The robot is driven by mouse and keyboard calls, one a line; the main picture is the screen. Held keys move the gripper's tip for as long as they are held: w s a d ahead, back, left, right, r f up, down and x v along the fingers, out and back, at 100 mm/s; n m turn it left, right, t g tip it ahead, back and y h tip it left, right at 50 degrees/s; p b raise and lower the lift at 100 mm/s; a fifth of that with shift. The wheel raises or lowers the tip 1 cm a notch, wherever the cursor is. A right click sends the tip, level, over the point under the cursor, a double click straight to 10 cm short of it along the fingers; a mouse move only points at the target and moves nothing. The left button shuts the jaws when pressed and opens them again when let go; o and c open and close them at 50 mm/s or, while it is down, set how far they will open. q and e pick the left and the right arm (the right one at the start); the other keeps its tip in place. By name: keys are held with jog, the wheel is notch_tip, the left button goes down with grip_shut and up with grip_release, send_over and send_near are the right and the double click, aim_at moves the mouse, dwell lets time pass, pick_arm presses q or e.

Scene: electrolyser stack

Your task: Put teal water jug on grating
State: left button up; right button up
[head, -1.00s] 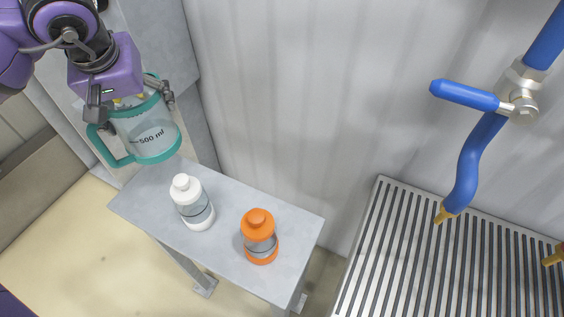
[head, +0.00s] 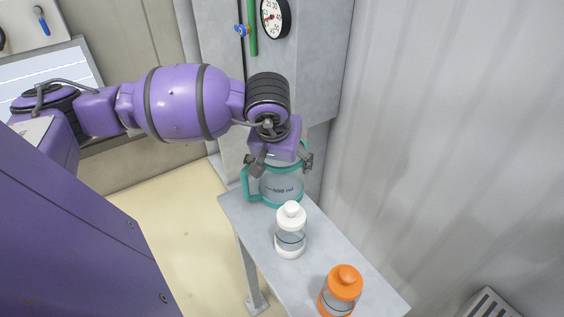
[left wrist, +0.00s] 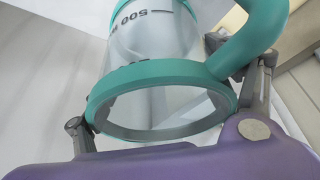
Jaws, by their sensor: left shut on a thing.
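The teal water jug (head: 282,187) is a clear vessel with teal rims, a teal handle on its left and a "500 ml" mark. My left gripper (head: 279,163) is shut on its upper rim from above. The jug appears upright at the far end of the grey bench; I cannot tell whether it touches the top. In the left wrist view the jug's teal rim (left wrist: 160,85) and handle fill the space between the fingers. The grating (head: 489,304) shows only a corner at the bottom right. My right gripper is not in view.
A white-capped bottle (head: 291,230) stands on the bench (head: 262,242) just in front of the jug. An orange bottle (head: 341,291) stands nearer on the same bench. A grey cabinet with a gauge (head: 275,17) is behind my gripper. A corrugated wall (head: 440,130) runs along the right.

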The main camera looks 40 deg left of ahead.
pick_arm(q)
jog(key=shift+f, duration=0.2)
jog(key=o, duration=1.2)
jog(key=shift+r, duration=0.1)
